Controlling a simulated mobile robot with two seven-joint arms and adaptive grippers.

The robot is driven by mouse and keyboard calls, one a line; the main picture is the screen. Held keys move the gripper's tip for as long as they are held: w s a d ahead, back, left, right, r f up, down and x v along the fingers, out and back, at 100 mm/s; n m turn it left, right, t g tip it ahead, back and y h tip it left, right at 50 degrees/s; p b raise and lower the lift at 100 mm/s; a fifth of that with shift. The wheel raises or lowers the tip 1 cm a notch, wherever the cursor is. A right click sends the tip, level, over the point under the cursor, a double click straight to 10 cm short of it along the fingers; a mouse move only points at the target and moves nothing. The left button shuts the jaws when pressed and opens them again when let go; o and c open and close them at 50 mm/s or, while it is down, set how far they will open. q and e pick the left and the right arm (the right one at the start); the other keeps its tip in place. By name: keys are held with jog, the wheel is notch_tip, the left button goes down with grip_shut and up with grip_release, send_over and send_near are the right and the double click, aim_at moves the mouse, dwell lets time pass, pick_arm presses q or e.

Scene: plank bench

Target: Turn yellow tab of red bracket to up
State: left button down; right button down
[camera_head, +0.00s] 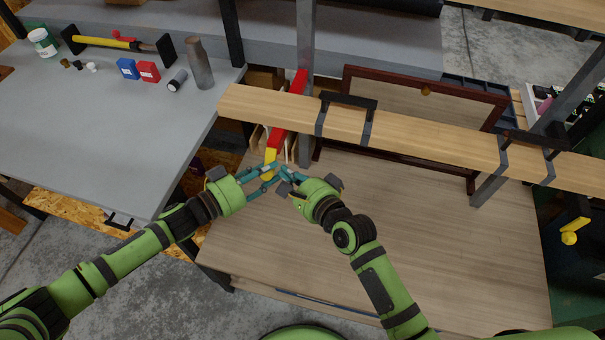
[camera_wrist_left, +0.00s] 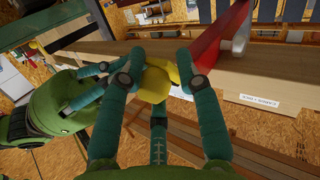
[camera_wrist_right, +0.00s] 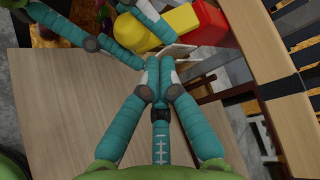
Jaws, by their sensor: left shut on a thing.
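The red bracket (camera_head: 281,132) is a long red bar running past the wooden plank, with its yellow tab (camera_head: 271,157) at the near end, pointing toward me in the head view. My left gripper (camera_head: 268,178) is shut on the yellow tab. In the left wrist view the yellow tab (camera_wrist_left: 155,84) sits between the fingers, and the red bar (camera_wrist_left: 212,45) rises to the upper right. My right gripper (camera_wrist_right: 159,70) has its fingertips together and holds nothing visible. It is just right of the left gripper, below the yellow tab (camera_wrist_right: 133,33) and red part (camera_wrist_right: 187,22) in its wrist view.
A wooden plank (camera_head: 410,137) with dark clamps (camera_head: 348,102) crosses above the wooden bench top (camera_head: 400,220). A dark-framed panel (camera_head: 425,92) stands behind it.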

pick_arm(q)
jog(key=shift+s+f, duration=0.25)
jog(key=shift+f, duration=0.05)
pick_arm(e)
jog(key=shift+s+a, duration=0.1)
jog(key=shift+a, duration=0.1)
jog(key=shift+s+a+r, duration=0.15)
jog(key=shift+a+r, duration=0.15)
jog(key=shift+a, duration=0.1)
pick_arm(q)
jog(key=c, duration=1)
grip_release()
jog(key=shift+o, duration=0.2)
jog(key=shift+r, duration=0.2)
pick_arm(e)
jog(key=shift+s+r, duration=0.1)
jog(key=shift+s, duration=0.05)
pick_arm(q)
jog(key=shift+a, duration=0.1)
